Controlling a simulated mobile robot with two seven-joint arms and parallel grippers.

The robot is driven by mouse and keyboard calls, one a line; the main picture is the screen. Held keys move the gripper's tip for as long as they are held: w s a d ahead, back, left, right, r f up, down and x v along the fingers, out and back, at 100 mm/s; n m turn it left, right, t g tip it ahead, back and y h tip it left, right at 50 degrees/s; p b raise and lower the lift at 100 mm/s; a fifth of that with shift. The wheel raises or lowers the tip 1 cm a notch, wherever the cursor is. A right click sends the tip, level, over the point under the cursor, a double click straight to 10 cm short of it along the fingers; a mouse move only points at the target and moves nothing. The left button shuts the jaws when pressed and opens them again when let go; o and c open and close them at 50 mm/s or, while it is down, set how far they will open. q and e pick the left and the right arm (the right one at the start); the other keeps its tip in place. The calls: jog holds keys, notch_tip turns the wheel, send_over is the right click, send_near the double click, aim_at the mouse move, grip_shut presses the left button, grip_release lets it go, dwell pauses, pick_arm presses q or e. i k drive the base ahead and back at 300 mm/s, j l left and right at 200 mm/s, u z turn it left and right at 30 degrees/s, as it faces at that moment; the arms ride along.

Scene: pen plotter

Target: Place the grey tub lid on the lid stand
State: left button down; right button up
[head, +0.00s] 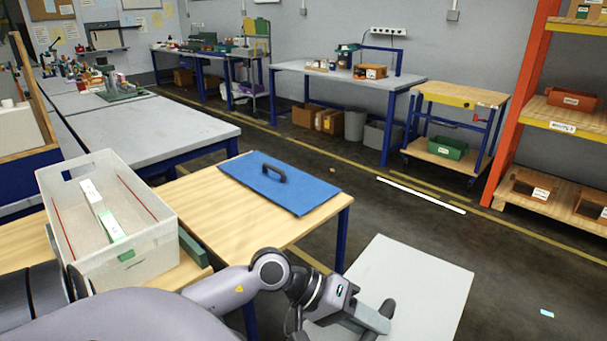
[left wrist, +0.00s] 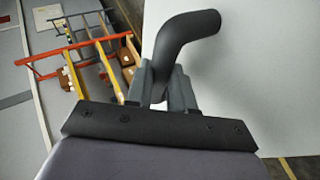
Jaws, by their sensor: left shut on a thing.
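The grey tub lid (head: 418,280) is a flat light-grey panel with a dark bent handle (head: 388,308), at the lower right of the head view. My left gripper (head: 376,318) is shut on that handle. In the left wrist view the handle (left wrist: 188,38) rises from between the fingers (left wrist: 166,88), with the pale lid (left wrist: 255,70) behind it. The lid is beside the wooden table, over the floor; its height is hard to judge. I cannot clearly make out the lid stand. My right gripper is not in view.
A blue lid (head: 300,195) with a black handle lies on the wooden table (head: 215,215). A whitish tub (head: 140,250) holding boxes stands at the left, with a green piece (head: 193,247) beside it. An orange shelf rack (head: 515,105) stands right; open floor (head: 520,270) lies before it.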

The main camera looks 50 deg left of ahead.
aim_at(224, 206)
jog(key=i+u, duration=0.15)
jog(key=i, duration=0.85)
jog(key=i+u, duration=0.25)
jog(key=i, duration=0.2)
jog(key=i+u, duration=0.25)
jog(key=i, duration=0.2)
jog(key=i+u, duration=0.3)
jog(key=u, duration=0.15)
jog(key=i+u, duration=0.3)
jog(key=u, duration=0.15)
jog(key=i+u, duration=0.3)
jog(key=u, duration=0.2)
jog(key=i+u, duration=0.3)
jog(key=u, duration=0.15)
